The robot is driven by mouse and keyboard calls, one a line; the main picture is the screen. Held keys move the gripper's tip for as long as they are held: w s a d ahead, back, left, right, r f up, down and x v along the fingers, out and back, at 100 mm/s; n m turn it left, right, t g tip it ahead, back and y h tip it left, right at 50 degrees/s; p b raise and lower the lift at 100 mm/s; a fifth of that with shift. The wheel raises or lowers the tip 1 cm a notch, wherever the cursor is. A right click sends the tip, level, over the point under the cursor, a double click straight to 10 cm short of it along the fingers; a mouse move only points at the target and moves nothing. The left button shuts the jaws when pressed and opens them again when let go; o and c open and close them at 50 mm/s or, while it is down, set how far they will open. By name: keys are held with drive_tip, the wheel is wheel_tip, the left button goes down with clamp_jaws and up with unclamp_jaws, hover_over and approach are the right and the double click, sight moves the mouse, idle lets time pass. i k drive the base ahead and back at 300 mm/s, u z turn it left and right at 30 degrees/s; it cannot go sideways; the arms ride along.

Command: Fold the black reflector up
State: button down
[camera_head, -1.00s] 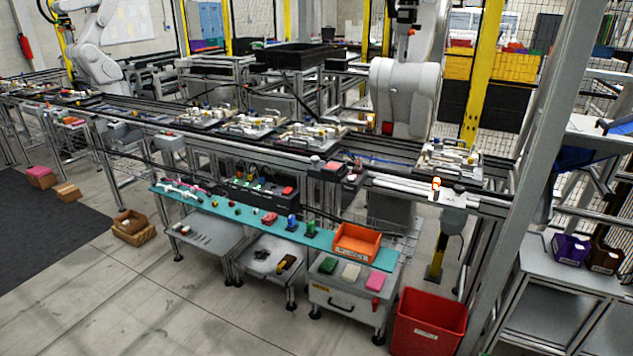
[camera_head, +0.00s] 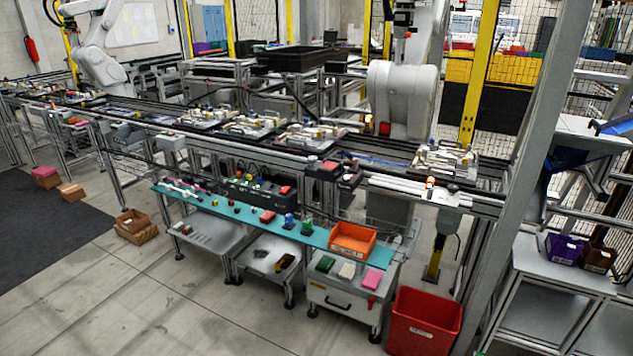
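Several pallet fixtures with small white and brass-coloured parts stand on the conveyor line: one at the right (camera_head: 447,160), one near the middle (camera_head: 308,136), and others (camera_head: 250,126) further left. I cannot make out the black reflector on any of them; the parts are too small at this distance. My gripper is not in view.
A teal shelf (camera_head: 235,215) with an orange bin (camera_head: 352,240) runs along the front of the conveyor. A red bin (camera_head: 424,322) stands on the floor. A grey post (camera_head: 535,150) rises at the right. White robot arms (camera_head: 402,95) stand behind the line. The front-left floor is open.

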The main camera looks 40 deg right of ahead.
sight(328, 167)
drive_tip(key=z, duration=0.05)
drive_tip(key=i, duration=1)
drive_tip(key=u, duration=0.05)
